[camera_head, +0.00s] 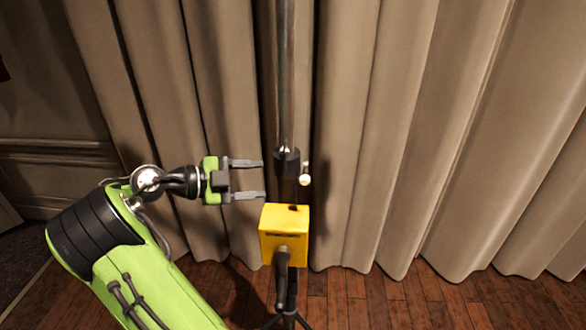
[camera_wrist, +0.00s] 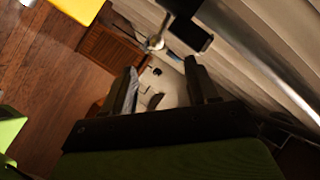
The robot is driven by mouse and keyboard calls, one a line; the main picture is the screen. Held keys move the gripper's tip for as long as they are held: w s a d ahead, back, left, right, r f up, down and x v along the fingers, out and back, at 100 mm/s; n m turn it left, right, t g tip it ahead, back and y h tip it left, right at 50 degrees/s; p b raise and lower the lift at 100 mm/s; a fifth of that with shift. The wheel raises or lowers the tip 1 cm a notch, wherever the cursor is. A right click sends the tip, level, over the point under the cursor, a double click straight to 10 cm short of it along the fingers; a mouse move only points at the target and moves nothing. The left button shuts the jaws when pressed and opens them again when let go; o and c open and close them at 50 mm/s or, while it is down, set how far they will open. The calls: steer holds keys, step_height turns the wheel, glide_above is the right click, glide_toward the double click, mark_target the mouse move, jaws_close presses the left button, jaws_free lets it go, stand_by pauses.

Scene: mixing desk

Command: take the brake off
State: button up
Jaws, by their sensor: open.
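A grey metal pole (camera_head: 285,75) stands upright in front of the curtain. A black collar (camera_head: 287,160) sits on it, with a small lever ending in a pale round knob (camera_head: 304,180) on its right side. No part is marked as the brake. My gripper (camera_head: 263,179) is left of the collar, fingers pointing right, open and empty, apart from the pole. In the wrist view the pale knob (camera_wrist: 155,43) and the black collar (camera_wrist: 194,36) lie just beyond the spread fingertips (camera_wrist: 160,68).
A yellow box (camera_head: 284,233) with a black handle (camera_head: 282,275) stands below the collar, close under my gripper; it also shows in the wrist view (camera_wrist: 78,8). Beige curtains (camera_head: 400,130) hang behind. The wooden floor (camera_head: 400,300) is clear at the right.

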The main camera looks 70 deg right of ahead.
mark_target(303, 179)
steer(key=x, duration=1.5)
steer(key=shift+s+f, duration=0.1)
steer(key=shift+s, duration=0.05)
steer(key=shift+a, duration=0.1)
steer(key=shift+c, duration=0.2)
